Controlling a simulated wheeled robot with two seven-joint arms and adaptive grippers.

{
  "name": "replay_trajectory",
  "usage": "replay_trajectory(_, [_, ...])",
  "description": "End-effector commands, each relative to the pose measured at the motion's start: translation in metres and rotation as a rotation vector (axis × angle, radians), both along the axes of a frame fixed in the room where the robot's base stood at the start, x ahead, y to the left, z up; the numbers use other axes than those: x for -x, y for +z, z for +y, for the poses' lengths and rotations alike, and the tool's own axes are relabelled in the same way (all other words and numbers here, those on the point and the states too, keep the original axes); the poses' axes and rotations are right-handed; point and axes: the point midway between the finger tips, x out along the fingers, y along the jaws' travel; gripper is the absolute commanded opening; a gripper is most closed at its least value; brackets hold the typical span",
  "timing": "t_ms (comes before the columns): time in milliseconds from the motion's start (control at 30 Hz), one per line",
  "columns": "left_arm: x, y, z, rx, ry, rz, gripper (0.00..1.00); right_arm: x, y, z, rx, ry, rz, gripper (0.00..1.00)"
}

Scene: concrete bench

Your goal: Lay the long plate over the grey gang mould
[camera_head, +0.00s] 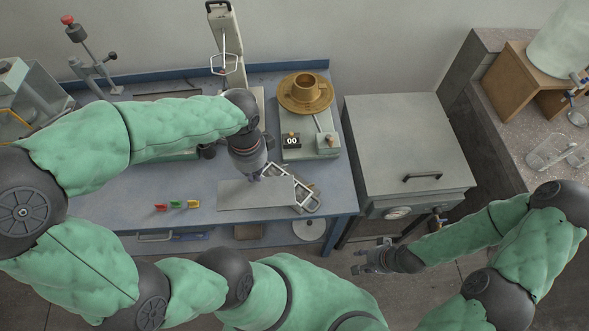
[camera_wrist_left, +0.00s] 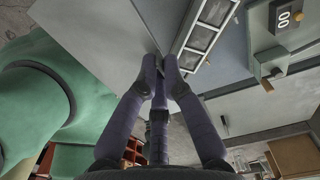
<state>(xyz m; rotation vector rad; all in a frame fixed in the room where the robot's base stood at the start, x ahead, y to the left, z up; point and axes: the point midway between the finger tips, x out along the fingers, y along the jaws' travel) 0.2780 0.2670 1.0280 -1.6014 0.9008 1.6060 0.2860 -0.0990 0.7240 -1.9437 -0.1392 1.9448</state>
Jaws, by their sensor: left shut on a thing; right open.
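The grey gang mould (camera_head: 303,192) lies just right of the plate near the bench's front right corner. Its open compartments show in the wrist view (camera_wrist_left: 198,38). Part of the mould is hidden behind my left gripper. My right gripper (camera_head: 376,256) is open and empty, low in front of the oven.
A scale with a brass pan (camera_head: 305,92) and a display box (camera_head: 291,141) stand behind the mould. A grey oven-like cabinet (camera_head: 408,150) stands right of the bench.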

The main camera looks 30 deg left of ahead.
Motion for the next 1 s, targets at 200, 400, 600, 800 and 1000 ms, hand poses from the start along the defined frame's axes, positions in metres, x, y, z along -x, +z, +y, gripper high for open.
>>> replay_trajectory(200, [-0.040,-0.020,-0.008,0.001,-0.003,-0.001,0.00,0.000,-0.012,0.000,0.000,0.000,0.001,0.42])
replay_trajectory(400, [-0.075,-0.037,-0.015,0.001,-0.003,0.001,0.00,0.000,-0.021,0.000,0.000,0.000,0.000,0.42])
replay_trajectory(600, [-0.098,-0.067,-0.019,0.000,-0.002,0.000,0.00,0.000,-0.032,0.000,0.000,0.000,0.000,0.42])
replay_trajectory(800, [-0.111,-0.081,-0.021,0.000,0.000,-0.001,0.00,0.000,-0.036,0.000,0.000,0.000,0.000,0.42])
replay_trajectory(1000, [-0.117,-0.087,-0.022,0.001,0.000,-0.003,0.00,0.000,-0.038,0.000,0.000,0.000,0.000,0.42])
